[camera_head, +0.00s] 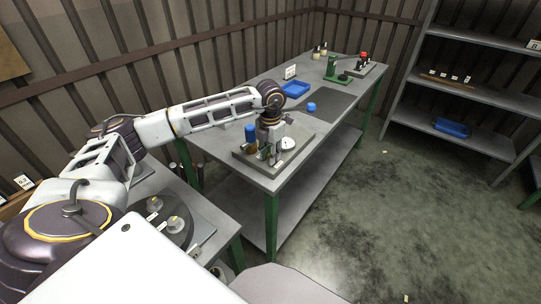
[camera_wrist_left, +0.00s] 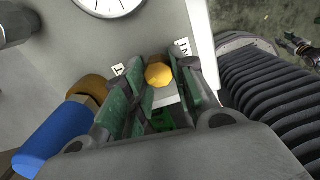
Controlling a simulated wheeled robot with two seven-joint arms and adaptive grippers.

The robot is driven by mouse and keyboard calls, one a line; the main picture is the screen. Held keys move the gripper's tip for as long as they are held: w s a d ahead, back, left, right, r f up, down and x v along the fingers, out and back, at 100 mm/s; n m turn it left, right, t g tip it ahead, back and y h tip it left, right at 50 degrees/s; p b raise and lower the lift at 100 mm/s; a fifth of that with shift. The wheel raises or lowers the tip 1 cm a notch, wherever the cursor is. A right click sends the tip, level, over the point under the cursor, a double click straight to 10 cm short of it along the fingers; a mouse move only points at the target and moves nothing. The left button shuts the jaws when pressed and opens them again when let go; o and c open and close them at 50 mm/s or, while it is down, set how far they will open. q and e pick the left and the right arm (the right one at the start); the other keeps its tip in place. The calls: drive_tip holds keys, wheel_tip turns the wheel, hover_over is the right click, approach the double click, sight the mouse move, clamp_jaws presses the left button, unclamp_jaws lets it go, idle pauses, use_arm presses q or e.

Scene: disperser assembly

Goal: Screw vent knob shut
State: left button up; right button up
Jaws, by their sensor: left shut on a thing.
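My left gripper (camera_head: 272,155) reaches down onto a grey board (camera_head: 298,148) on the long table. In the left wrist view its green-padded fingers (camera_wrist_left: 160,84) are shut around a round brass-yellow knob (camera_wrist_left: 158,75), which I take for the vent knob. The knob's stem and seat are mostly hidden by the fingers and a pale block below. In the head view the gripper hides the knob. A dark, gripper-like shape shows small at the right edge of the wrist view; it may be my right gripper, its state unclear.
Beside the gripper stand a blue-topped cylinder (camera_head: 250,134) and a white dial (camera_head: 288,143). A turntable (camera_head: 172,225) with knobs stands nearer me. Shelves (camera_head: 470,88) stand right.

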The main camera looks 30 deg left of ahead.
use_arm(q)
drive_tip(key=shift+m+b, duration=0.35)
drive_tip(key=shift+m, duration=0.85)
drive_tip(key=m, duration=0.3)
drive_tip(key=shift+b, duration=0.35)
drive_tip(key=shift+w+a+m+b, duration=0.1)
drive_tip(key=shift+m+b, duration=0.35)
drive_tip(key=shift+m, duration=1.65)
use_arm(e)
drive_tip(key=shift+t, duration=0.3)
drive_tip(key=shift+w+a+r, duration=0.15)
drive_tip(key=shift+w+a, duration=0.35)
drive_tip(key=shift+w, duration=0.3)
drive_tip(key=shift+w+a+r, duration=0.1)
drive_tip(key=shift+w+a, duration=0.45)
drive_tip(key=shift+w, duration=0.3)
drive_tip(key=shift+w+a+r, duration=0.15)
drive_tip(key=shift+w+a, duration=0.35)
drive_tip(key=shift+w, duration=0.3)
drive_tip(key=shift+s+f, duration=0.1)
drive_tip(key=shift+s, duration=0.2)
use_arm(q)
drive_tip(key=o, duration=1)
drive_tip(key=shift+o, duration=0.2)
use_arm(e)
drive_tip(key=shift+a, duration=0.1)
use_arm(q)
wheel_tip(320, 180, up, 12)
use_arm(e)
drive_tip(key=shift+w, duration=0.1)
